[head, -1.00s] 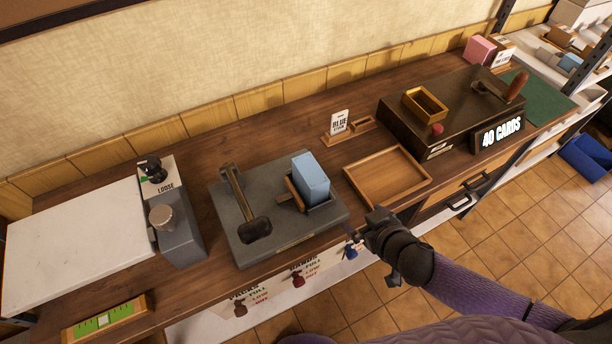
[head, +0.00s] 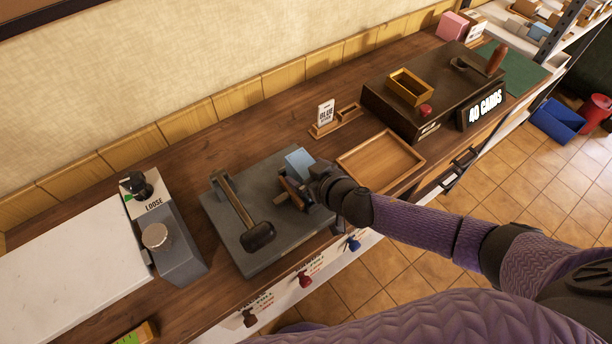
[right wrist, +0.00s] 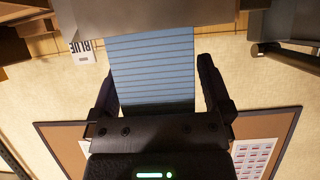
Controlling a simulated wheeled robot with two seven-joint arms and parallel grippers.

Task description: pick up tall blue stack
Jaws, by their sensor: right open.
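The tall blue stack (head: 299,160) stands in the holder of the grey press (head: 290,236); my right gripper hides its lower part in the head view. In the right wrist view the stack (right wrist: 152,72) shows as a striped blue block between the two dark fingers. My right gripper (head: 308,183) is open, with a finger on each side of the stack and a visible gap on the right side. It also shows in the right wrist view (right wrist: 158,75). My left gripper is not in view.
A black-headed lever (head: 240,212) lies left of the stack on the press. An empty wooden tray (head: 385,180) is to the right, with a small BLUE sign (head: 326,112) behind. A grey LOOSE device (head: 175,240) stands left. A dark box (head: 400,105) stands at the back right.

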